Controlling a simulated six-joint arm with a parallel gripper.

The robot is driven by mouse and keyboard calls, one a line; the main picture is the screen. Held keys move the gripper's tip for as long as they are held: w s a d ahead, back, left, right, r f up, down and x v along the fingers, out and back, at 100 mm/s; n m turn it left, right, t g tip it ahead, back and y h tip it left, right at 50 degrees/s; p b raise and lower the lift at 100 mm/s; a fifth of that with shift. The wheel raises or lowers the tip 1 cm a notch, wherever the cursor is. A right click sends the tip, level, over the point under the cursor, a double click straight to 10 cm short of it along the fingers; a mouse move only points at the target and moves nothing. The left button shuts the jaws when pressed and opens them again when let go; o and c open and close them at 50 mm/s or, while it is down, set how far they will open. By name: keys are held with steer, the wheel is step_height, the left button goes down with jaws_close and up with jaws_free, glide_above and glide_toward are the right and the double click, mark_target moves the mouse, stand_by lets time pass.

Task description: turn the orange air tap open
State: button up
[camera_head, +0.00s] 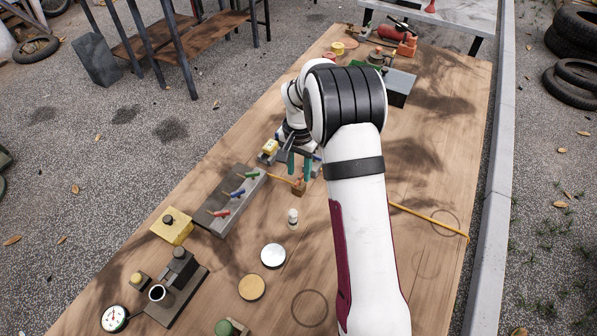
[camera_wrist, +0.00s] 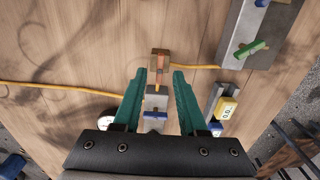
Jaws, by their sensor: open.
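The orange air tap (camera_head: 298,186) is a small orange-brown block on the wooden bench, on the yellow hose's line. In the wrist view the tap's block (camera_wrist: 160,62) lies just beyond the fingertips, with a thin orange lever (camera_wrist: 157,87) pointing back between the fingers. My gripper (camera_head: 300,166) has two teal fingers and is open above the tap. In the wrist view my gripper (camera_wrist: 159,76) has one finger on each side of the lever, with gaps on both sides. I cannot tell how high the fingertips are above the lever.
A grey manifold (camera_head: 214,212) with red, blue and green taps stands left of the tap. A grey block with a blue part (camera_wrist: 155,115) lies between the fingers' bases. A yellow gauge box (camera_wrist: 228,107) is nearby. A yellow hose (camera_head: 430,218) crosses the bench; its right side is mostly clear.

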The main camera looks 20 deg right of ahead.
steer(key=shift+f, duration=1)
jaws_close()
